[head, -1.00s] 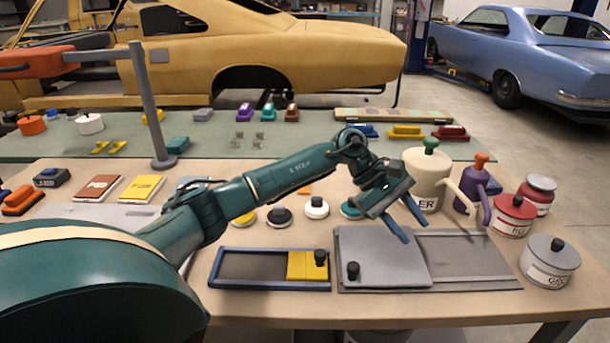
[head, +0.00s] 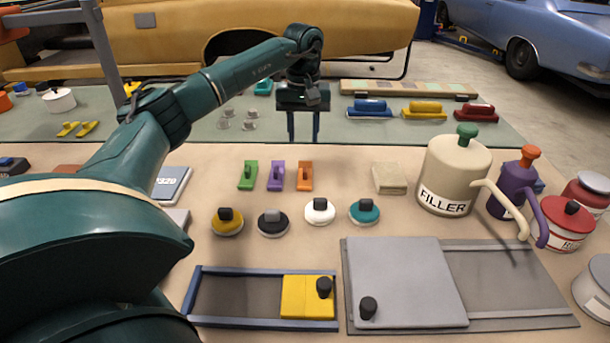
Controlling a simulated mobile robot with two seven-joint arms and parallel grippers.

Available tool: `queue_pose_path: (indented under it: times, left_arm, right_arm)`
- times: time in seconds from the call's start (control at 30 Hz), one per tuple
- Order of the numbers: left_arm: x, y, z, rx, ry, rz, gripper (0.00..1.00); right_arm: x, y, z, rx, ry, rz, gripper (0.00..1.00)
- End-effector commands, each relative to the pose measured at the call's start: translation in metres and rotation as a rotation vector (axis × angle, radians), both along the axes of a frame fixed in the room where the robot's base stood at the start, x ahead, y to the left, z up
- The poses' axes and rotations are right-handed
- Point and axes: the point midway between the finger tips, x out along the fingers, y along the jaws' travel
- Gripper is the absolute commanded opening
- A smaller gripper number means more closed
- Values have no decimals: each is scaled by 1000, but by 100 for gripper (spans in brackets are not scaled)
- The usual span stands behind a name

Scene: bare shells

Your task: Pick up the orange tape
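A small orange block-like item with a raised part (head: 305,176), which I take as the orange tape, lies on the beige table in the middle of the head view. A purple one (head: 276,176) and a green one (head: 247,175) of the same shape lie to its left. My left gripper (head: 303,140) shows just above the orange item in the picture, its two fingers pointing down and apart, with nothing between them. It does not touch the orange item. My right gripper is not in view.
Round knobbed pucks, including a white one (head: 320,211), stand in front. A folded beige cloth-like pad (head: 389,178) is to the right, then a FILLER jug (head: 450,170). A yellow-lidded tray (head: 262,323) and a grey sliding panel (head: 405,280) lie nearer.

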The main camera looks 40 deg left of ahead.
Motion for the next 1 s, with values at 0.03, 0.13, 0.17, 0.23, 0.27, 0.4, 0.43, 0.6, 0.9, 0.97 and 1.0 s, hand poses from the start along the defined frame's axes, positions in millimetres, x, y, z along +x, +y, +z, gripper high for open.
queue_pose_path:
  times: [0.03, 0.13, 0.17, 0.23, 0.27, 0.4, 0.43, 0.6, 0.9, 0.97, 1.0]
  left_arm:
    - [-1, 0, -12, 0, 3, 0, 36]
    - [0, 0, -29, -1, 2, 0, 36]
    - [0, -1, -33, -1, 2, 0, 36]
    - [0, -1, -40, -1, 0, 0, 36]
    - [0, -1, -43, -1, -1, 0, 36]
    - [0, -1, -51, -1, 0, 0, 36]
    - [0, -2, -54, -1, 0, 0, 36]
    - [0, -4, -80, -1, 2, 0, 36]
    - [1, -4, -99, -2, -3, 1, 36]
    - [1, -4, -99, -2, -3, 1, 36]
    - [1, -4, -99, -2, -3, 1, 36]
  right_arm:
    - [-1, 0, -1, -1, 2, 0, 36]
    - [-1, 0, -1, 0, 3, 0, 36]
    - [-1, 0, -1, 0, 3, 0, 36]
    - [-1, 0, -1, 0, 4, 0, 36]
    - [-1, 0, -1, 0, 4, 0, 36]
    - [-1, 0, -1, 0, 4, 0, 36]
    - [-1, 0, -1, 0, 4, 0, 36]
    - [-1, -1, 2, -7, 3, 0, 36]
    - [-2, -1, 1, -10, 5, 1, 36]
    - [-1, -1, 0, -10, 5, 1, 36]
    - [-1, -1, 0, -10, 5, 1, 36]
